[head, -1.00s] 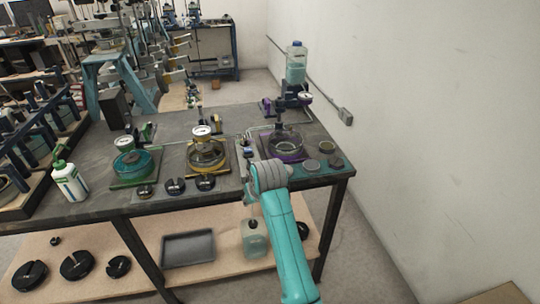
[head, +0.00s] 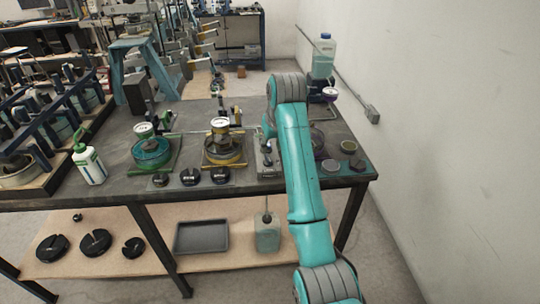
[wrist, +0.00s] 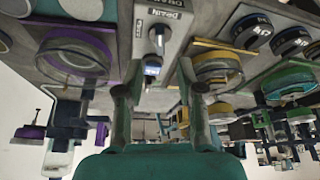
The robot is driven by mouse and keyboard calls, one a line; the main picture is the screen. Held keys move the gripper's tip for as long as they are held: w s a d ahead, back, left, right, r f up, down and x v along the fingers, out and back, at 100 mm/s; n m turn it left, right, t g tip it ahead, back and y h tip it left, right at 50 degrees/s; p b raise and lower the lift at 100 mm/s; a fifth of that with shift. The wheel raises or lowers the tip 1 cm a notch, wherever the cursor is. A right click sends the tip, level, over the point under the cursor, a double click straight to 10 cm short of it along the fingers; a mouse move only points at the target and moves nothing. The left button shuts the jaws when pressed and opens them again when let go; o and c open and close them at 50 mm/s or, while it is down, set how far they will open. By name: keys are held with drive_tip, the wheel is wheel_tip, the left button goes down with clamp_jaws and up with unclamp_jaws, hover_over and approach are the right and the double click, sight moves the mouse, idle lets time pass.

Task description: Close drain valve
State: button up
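A grey valve panel with DRAIN labels (wrist: 170,22) is at the top middle of the wrist view, which looks upside down. It carries a light round knob (wrist: 157,36) and a small blue-and-white part (wrist: 152,70) below it. I cannot tell which of these is the drain valve handle, or its exact setting. My gripper (wrist: 157,72) is open, its two fingers apart on either side of the blue part, with no contact clearly visible. In the head view the panel (head: 267,160) shows just left of my arm, partly hidden, and my fingertips cannot be made out.
A yellow-ringed device (head: 223,150) and a teal-ringed device (head: 152,150) stand left of the panel. Black weights (head: 191,176) lie along the table's front. A purple-ringed device (wrist: 75,55) is beside the panel. A clear bottle (head: 323,55) stands at the back right.

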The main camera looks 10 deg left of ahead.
sight(268, 157)
drive_tip(key=x, duration=0.6)
drive_tip(key=shift+w+a+f, duration=0.1)
drive_tip(key=shift+w+f, duration=0.05)
drive_tip(key=shift+f, duration=0.15)
clamp_jaws()
